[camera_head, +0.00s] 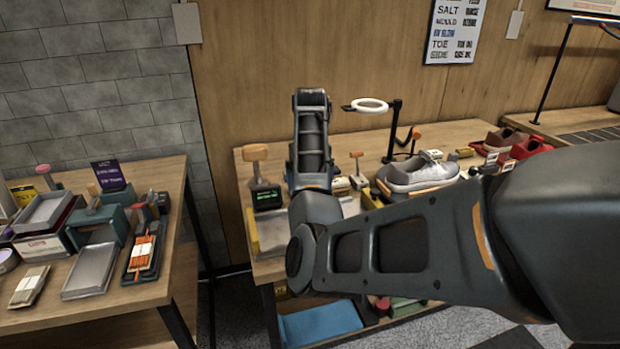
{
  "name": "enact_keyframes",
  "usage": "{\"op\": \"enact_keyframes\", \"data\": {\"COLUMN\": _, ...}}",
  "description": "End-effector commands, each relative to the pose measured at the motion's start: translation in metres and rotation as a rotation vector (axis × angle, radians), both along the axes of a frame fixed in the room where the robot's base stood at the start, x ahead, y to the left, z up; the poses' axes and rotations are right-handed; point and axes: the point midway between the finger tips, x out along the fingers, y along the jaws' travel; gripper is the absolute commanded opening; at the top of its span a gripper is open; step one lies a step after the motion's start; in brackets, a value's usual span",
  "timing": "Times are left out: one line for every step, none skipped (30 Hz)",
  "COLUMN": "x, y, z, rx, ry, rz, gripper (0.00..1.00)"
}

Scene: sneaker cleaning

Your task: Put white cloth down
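My arm crosses the view from the right, bends at the elbow, and its far link rises in front of the middle table (460,135). My gripper's fingers are not visible, so I cannot see whether they hold anything. I cannot make out a white cloth for certain anywhere in this view. A white and grey sneaker (425,172) sits on the middle table, right of my far arm link. Part of the table around my arm is hidden behind it.
A ring lamp (368,106) on a black stand (393,130) rises behind the sneaker. Red shoes (528,147) are at the right. The left table (140,297) holds trays, boxes and brushes. A blue item (320,325) lies below the middle table. A gap separates the two tables.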

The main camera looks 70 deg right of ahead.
Motion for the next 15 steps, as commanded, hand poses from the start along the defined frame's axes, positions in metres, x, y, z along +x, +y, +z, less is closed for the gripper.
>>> {"op": "enact_keyframes", "data": {"x": 0.0016, "y": 0.0009, "z": 0.0034, "rx": 0.000, "ry": -0.004, "rz": 0.001, "gripper": 0.95}}
{"op": "enact_keyframes", "data": {"x": 0.0014, "y": 0.0010, "z": 0.0046, "rx": 0.001, "ry": -0.003, "rz": 0.001, "gripper": 0.95}}
{"op": "enact_keyframes", "data": {"x": 0.0008, "y": 0.0011, "z": 0.0058, "rx": 0.002, "ry": -0.001, "rz": 0.000, "gripper": 0.95}}
{"op": "enact_keyframes", "data": {"x": 0.0006, "y": 0.0013, "z": 0.0065, "rx": 0.003, "ry": -0.002, "rz": 0.000, "gripper": 0.95}}
{"op": "enact_keyframes", "data": {"x": 0.0004, "y": 0.0016, "z": 0.0071, "rx": 0.003, "ry": -0.001, "rz": 0.001, "gripper": 0.95}}
{"op": "enact_keyframes", "data": {"x": 0.0003, "y": 0.0019, "z": 0.0080, "rx": 0.004, "ry": 0.000, "rz": 0.001, "gripper": 0.95}}
{"op": "enact_keyframes", "data": {"x": 0.0002, "y": 0.0019, "z": 0.0085, "rx": 0.004, "ry": 0.001, "rz": 0.001, "gripper": 0.95}}
{"op": "enact_keyframes", "data": {"x": 0.0000, "y": 0.0019, "z": 0.0088, "rx": 0.005, "ry": 0.000, "rz": 0.001, "gripper": 0.95}}
{"op": "enact_keyframes", "data": {"x": -0.0003, "y": 0.0019, "z": 0.0090, "rx": 0.006, "ry": 0.001, "rz": 0.000, "gripper": 0.95}}
{"op": "enact_keyframes", "data": {"x": -0.0004, "y": 0.0019, "z": 0.0091, "rx": 0.006, "ry": 0.001, "rz": 0.000, "gripper": 0.95}}
{"op": "enact_keyframes", "data": {"x": -0.0006, "y": 0.0019, "z": 0.0091, "rx": 0.006, "ry": 0.001, "rz": 0.000, "gripper": 0.95}}
{"op": "enact_keyframes", "data": {"x": -0.0006, "y": 0.0019, "z": 0.0092, "rx": 0.006, "ry": 0.001, "rz": 0.000, "gripper": 0.95}}
{"op": "enact_keyframes", "data": {"x": -0.0006, "y": 0.0019, "z": 0.0092, "rx": 0.005, "ry": 0.002, "rz": 0.000, "gripper": 0.95}}
{"op": "enact_keyframes", "data": {"x": -0.0008, "y": 0.0019, "z": 0.0091, "rx": 0.006, "ry": 0.002, "rz": 0.000, "gripper": 0.95}}
{"op": "enact_keyframes", "data": {"x": -0.0007, "y": 0.0018, "z": 0.0091, "rx": 0.005, "ry": 0.002, "rz": 0.000, "gripper": 0.95}}
